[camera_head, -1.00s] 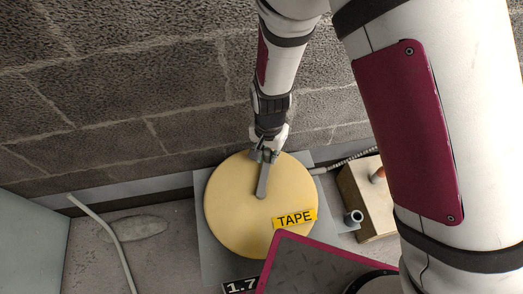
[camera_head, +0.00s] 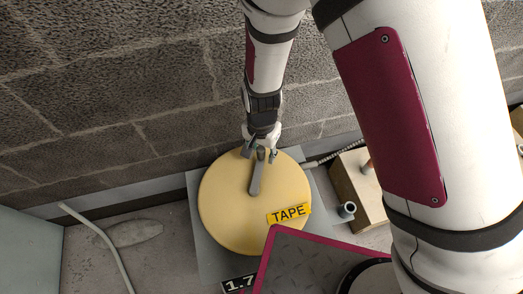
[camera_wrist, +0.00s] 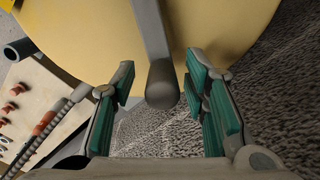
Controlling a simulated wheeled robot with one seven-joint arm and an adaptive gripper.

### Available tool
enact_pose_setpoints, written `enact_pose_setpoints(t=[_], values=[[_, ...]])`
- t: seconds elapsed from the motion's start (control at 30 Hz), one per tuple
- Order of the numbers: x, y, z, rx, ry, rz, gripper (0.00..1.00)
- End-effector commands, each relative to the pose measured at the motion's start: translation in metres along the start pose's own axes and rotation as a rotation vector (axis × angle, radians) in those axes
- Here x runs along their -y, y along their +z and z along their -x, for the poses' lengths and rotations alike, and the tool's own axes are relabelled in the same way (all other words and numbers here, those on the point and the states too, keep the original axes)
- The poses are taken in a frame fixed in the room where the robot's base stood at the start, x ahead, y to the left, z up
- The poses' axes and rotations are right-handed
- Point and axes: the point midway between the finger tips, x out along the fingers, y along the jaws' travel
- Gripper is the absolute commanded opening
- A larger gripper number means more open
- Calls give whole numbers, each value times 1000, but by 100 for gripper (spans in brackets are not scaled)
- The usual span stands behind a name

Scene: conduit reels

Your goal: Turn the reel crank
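The reel (camera_head: 235,215) is a round yellow disc with a "TAPE" label (camera_head: 289,214), seen from above in the head view. Its grey crank arm (camera_head: 256,180) runs from near the disc's middle to its wall-side edge and ends in a rounded grip. My gripper (camera_head: 260,152) is at that grip, open, with one finger on each side. In the wrist view the crank's rounded grip (camera_wrist: 162,85) stands between the green-padded fingers of my gripper (camera_wrist: 163,84), with a gap on both sides.
A block wall rises just behind the reel. A wooden box (camera_head: 358,188) with a corrugated conduit (camera_head: 325,160) and a short pipe stub (camera_head: 347,211) stand to the right. A pale hose (camera_head: 103,238) and a grey-green cabinet (camera_head: 25,250) are at the left.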

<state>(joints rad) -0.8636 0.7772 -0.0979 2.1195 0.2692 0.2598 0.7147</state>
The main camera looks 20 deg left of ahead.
Motion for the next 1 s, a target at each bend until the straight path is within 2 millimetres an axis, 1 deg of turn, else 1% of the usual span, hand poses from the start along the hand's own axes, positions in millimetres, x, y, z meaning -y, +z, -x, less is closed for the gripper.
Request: enact_pose_setpoints(t=[0.17, 0.27, 0.37, 0.6, 0.7, 0.83, 1.0], values=[[1, 0, 4, -2, -3, 0, 41], [2, -1, 15, -4, -4, 0, 41], [2, -1, 32, -4, -6, 0, 41], [2, 0, 82, -3, -5, 1, 41], [1, -1, 98, -3, -5, 1, 41], [1, 0, 112, -1, -3, 1, 41], [0, 0, 120, -1, 0, 0, 41]])
